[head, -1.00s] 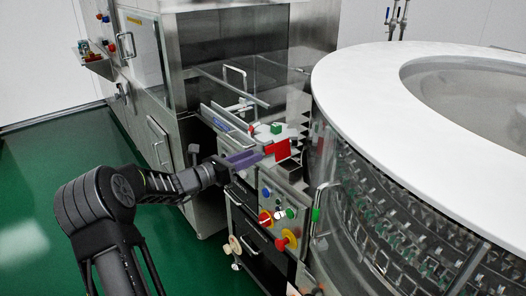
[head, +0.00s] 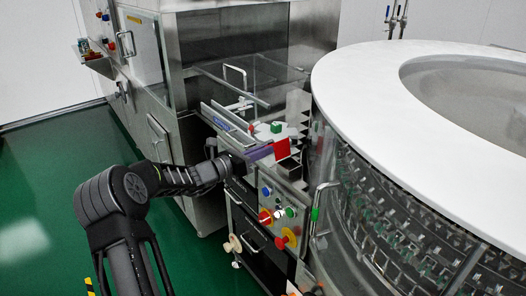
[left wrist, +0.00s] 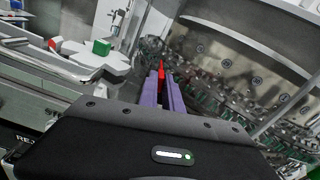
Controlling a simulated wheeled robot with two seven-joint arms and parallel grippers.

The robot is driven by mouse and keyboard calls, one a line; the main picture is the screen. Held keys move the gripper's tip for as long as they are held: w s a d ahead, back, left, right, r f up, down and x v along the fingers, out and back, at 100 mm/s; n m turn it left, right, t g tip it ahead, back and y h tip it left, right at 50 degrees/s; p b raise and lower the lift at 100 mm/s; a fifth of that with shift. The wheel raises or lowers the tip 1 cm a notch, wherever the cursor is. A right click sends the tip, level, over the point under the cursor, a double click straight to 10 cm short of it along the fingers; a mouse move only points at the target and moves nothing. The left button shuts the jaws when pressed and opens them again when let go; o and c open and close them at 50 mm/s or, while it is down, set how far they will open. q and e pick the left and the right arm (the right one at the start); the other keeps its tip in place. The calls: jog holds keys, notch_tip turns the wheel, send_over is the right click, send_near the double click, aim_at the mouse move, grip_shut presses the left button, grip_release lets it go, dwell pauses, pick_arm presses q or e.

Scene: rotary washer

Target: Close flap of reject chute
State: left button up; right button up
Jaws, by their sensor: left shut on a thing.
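The red flap (head: 282,149) of the reject chute stands at the outfeed beside the round washer. In the left wrist view the red flap (left wrist: 161,70) shows as a thin red edge between the tips of the purple fingers. My left gripper (head: 262,153) reaches in from the left, with its fingers shut on the flap. In the left wrist view my left gripper (left wrist: 163,84) has its two purple fingers nearly parallel. Much of the flap is hidden by the fingers there. My right gripper is in neither view.
The washer's white rim (head: 352,88) and clear guard stand close on the right. A control panel with a red knob (head: 266,217) and other buttons lies below the gripper. A star wheel with a green block (head: 276,127) is just behind. Green floor is open at left.

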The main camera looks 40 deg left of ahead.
pick_arm(q)
grip_shut()
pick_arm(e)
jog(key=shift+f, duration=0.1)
